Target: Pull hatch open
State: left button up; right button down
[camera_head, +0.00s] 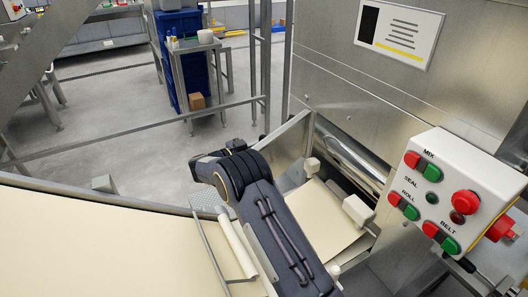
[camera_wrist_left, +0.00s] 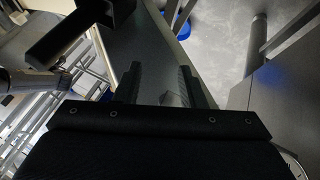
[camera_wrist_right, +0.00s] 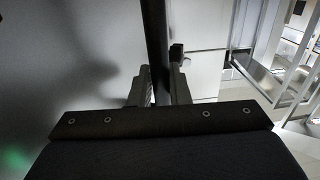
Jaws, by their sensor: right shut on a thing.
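In the right wrist view a dark upright bar (camera_wrist_right: 156,40) runs between the fingers of my right gripper (camera_wrist_right: 160,88), which is shut on it. The bar looks like a handle, and a plain grey surface (camera_wrist_right: 70,60) fills the left of that view. I cannot tell the hatch's outline or how far it stands open. My left gripper (camera_wrist_left: 162,85) has its fingers apart with nothing seen between them. In the head view a dark padded arm of mine rises from the bottom centre; neither gripper's fingertips show there.
A control box (camera_head: 455,195) with red and green buttons is on the right. A steel machine housing (camera_head: 320,70) with a sign (camera_head: 398,33) stands behind. Cream sheets lie on belts (camera_head: 110,240) around my arm. A blue cabinet (camera_head: 180,50) and open floor (camera_head: 110,100) lie beyond a rail.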

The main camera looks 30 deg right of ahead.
jog(key=shift+w+r, duration=0.1)
jog(key=c, duration=1.4)
grip_release()
jog(key=shift+c, duration=0.2)
